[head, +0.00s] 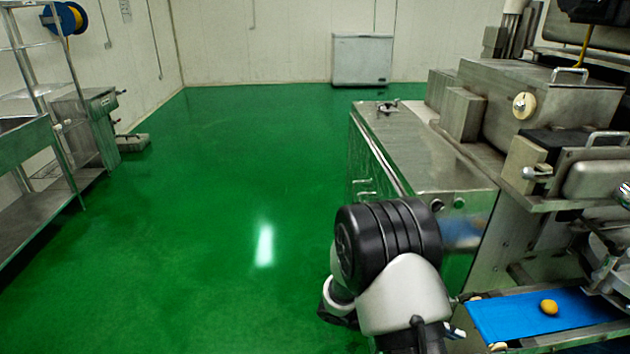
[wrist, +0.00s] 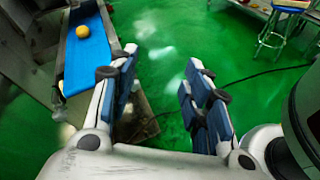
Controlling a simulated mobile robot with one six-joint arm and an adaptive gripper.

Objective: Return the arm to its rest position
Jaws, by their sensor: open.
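My gripper (wrist: 163,78) is open and empty in the wrist view, its two fingers spread over the green floor beside the blue conveyor belt (wrist: 89,62). A round yellow-orange ball (wrist: 82,31) lies on the belt, to the left of the fingers and apart from them. In the head view, my arm is folded at the lower middle, in front of the machine's left side. The ball (head: 548,307) also shows there on the blue belt (head: 510,318) at lower right. My gripper's fingers are not clearly seen in the head view.
The encrusting machine (head: 540,95) and its steel cabinet (head: 425,150) stand on the right, close to my arm. A steel shelf rack (head: 40,195) stands at far left. A white chest freezer (head: 362,60) is at the back wall. The green floor (head: 200,220) between is clear.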

